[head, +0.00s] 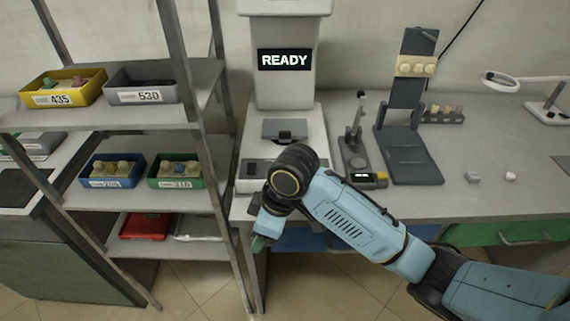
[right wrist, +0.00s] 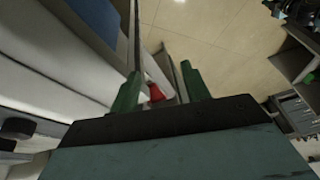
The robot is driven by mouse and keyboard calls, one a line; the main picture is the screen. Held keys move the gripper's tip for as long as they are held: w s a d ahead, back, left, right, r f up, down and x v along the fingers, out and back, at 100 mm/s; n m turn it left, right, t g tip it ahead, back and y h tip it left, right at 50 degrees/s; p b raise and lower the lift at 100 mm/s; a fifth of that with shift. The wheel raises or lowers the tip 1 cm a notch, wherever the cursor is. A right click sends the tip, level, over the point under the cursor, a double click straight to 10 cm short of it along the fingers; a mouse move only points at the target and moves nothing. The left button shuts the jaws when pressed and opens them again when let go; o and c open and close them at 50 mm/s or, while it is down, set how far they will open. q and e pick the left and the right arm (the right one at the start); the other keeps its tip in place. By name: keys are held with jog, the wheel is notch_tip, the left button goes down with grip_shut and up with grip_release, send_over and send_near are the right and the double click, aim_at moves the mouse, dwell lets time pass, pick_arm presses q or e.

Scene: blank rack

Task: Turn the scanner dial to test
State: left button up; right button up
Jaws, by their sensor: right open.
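The scanner (head: 283,95) stands on the bench in the head view, a tall pale machine with a dark screen (head: 284,60) reading READY. A grey flap or tray sits on its lower front. My right arm crosses in front of its base, so part of its front is hidden, and I cannot make out the dial. My right gripper (head: 262,243) hangs low at the bench's front edge, mostly hidden by its own wrist. In the right wrist view its two green fingers (right wrist: 158,92) are apart with nothing held between them. My left gripper is not in view.
A metal shelf rack (head: 165,130) stands left with a yellow bin (head: 62,98), grey bin (head: 142,101), blue bin (head: 111,181) and green bin (head: 175,183). Right of the scanner are a small gauge stand (head: 358,150) and dark stand (head: 412,155). The bench's front right is mostly clear.

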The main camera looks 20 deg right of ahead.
jog(key=w+d+r+n+g+h, duration=0.1)
jog(key=w+d+r+h, duration=0.1)
jog(key=w+d+r, duration=0.45)
jog(key=w+d+r+n+h, duration=0.1)
jog(key=w+d+r+h, duration=0.15)
jog(key=w+r, duration=0.7)
jog(key=shift+y, duration=0.45)
jog(key=s+f+b, duration=0.1)
jog(key=f, duration=0.2)
jog(key=f+b, duration=0.1)
jog(key=f, duration=0.2)
jog(key=s+f+b, duration=0.1)
jog(key=f, duration=0.3)
jog(key=shift+s, duration=0.35)
jog(key=shift+f, duration=0.4)
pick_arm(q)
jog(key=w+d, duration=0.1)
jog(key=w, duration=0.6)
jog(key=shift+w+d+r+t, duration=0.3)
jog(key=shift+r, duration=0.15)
